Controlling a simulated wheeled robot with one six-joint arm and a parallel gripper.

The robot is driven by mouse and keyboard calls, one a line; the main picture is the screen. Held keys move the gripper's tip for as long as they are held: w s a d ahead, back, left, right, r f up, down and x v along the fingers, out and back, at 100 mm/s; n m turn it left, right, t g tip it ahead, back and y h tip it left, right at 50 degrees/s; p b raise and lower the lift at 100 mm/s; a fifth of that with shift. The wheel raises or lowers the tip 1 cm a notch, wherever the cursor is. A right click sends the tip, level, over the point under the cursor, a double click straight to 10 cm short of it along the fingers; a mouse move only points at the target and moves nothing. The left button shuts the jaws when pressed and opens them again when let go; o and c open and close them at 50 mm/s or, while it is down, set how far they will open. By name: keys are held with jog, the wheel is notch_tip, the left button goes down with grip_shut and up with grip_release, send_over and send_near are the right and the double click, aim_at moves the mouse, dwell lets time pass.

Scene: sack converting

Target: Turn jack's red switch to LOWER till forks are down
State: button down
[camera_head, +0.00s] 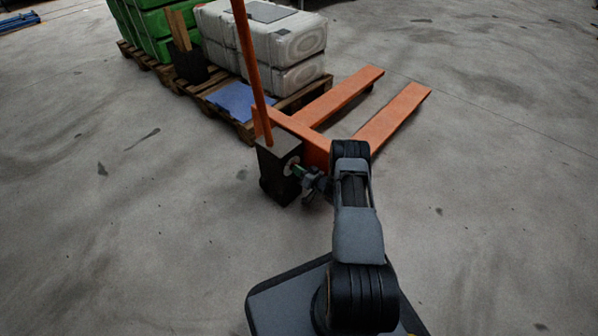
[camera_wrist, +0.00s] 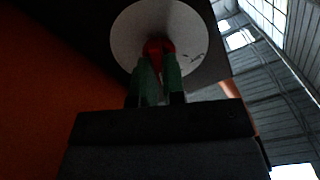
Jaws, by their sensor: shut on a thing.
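The orange pallet jack (camera_head: 317,150) stands on the floor, its two forks (camera_head: 392,118) pointing to the upper right and its orange handle (camera_head: 250,60) rising above a dark box (camera_head: 277,172). My gripper (camera_head: 299,171) is at the side of this box. In the wrist view, the red switch (camera_wrist: 158,46) sits in front of a round pale dial plate (camera_wrist: 128,36). My gripper's green fingertips (camera_wrist: 158,72) are shut on the red switch and hide most of it. The dial's lettering is too dark and small to read. The forks look low; any gap beneath them cannot be told.
A blue sheet (camera_head: 235,100) lies on the near pallet (camera_head: 215,97).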

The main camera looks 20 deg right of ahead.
jog(key=shift+m+b, duration=0.5)
jog(key=shift+m, duration=1.6)
jog(key=c, duration=1.2)
grip_release()
jog(key=shift+d, duration=0.1)
jog(key=p+v, duration=0.4)
jog(key=v, duration=0.9)
jog(key=shift+s+p, duration=0.3)
jog(key=shift+d, duration=0.1)
